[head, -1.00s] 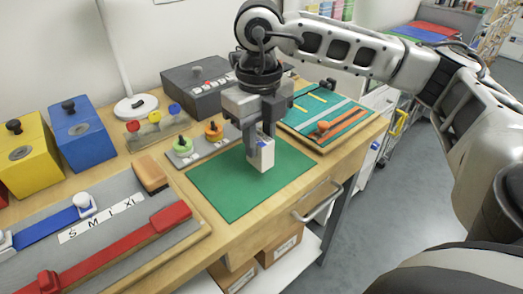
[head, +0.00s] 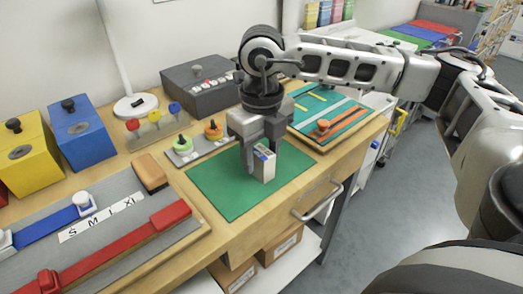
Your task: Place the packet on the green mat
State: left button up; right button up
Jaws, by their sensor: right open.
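The packet (head: 265,166) is a small white box with a blue patch near its top. It stands upright over the right-middle part of the green mat (head: 222,195) and appears to rest on it. My right gripper (head: 262,165) points down at the packet from above, with its fingers apart on either side of it. The fingers partly cover the packet's top and sides. My left gripper is not in view.
Behind the mat is a grey strip with a green and an orange knob (head: 214,130). A board with strips (head: 335,122) lies right. A size board with red and blue sliders (head: 110,225) lies left. A drawer handle (head: 318,204) juts from the front.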

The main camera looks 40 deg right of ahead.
aim_at(262, 152)
jog(key=shift+r, duration=0.2)
notch_tip(262, 152, up, 12)
dwell(0.8)
